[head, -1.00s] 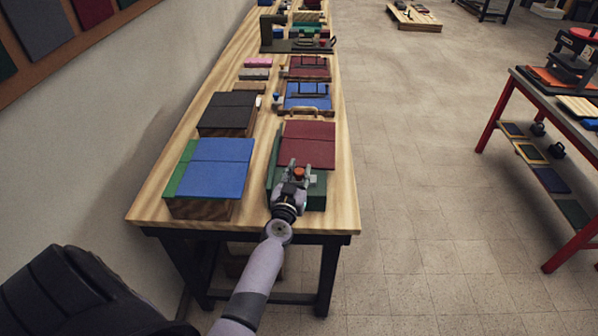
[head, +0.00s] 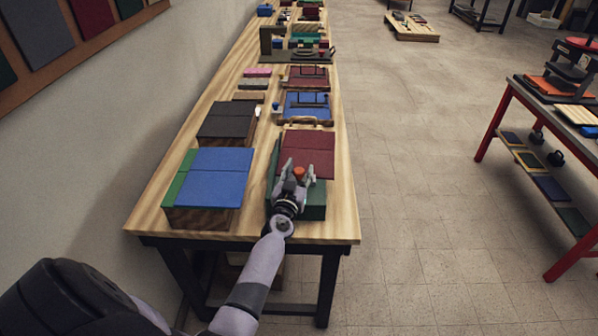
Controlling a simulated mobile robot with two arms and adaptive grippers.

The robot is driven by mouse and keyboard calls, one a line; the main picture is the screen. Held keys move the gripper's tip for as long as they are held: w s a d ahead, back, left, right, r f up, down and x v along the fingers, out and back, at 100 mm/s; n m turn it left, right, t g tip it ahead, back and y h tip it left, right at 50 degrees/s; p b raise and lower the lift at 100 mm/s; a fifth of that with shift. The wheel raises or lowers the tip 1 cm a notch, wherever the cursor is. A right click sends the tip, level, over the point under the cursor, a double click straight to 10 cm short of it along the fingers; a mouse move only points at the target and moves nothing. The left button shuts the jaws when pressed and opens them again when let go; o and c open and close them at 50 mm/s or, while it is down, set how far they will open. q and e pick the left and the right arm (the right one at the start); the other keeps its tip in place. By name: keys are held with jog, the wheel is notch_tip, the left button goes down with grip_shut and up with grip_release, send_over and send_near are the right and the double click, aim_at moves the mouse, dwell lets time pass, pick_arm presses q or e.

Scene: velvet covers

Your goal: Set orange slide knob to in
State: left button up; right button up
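The orange slide knob (head: 299,174) shows as a small orange-red piece on a dark green box (head: 313,203) with a dark red cover (head: 307,148), near the front of the long wooden table. My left gripper (head: 295,172) is over the green box's front part, with its fingers apart on either side of the knob. The fingers look open, and I cannot tell whether they touch the knob. The gripper hides the knob's lower part and its track. My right gripper is not in view.
A box with a blue and green cover (head: 212,178) stands just left of the green box. A dark brown box (head: 227,122) and a blue-topped item (head: 307,105) lie farther back. A red-framed table (head: 508,110) stands at the right across open floor.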

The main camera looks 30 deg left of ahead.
pick_arm(q)
jog(key=shift+o, duration=0.4)
jog(key=v, duration=1.2)
jog(key=shift+d+r, duration=0.1)
jog(key=shift+d, duration=0.05)
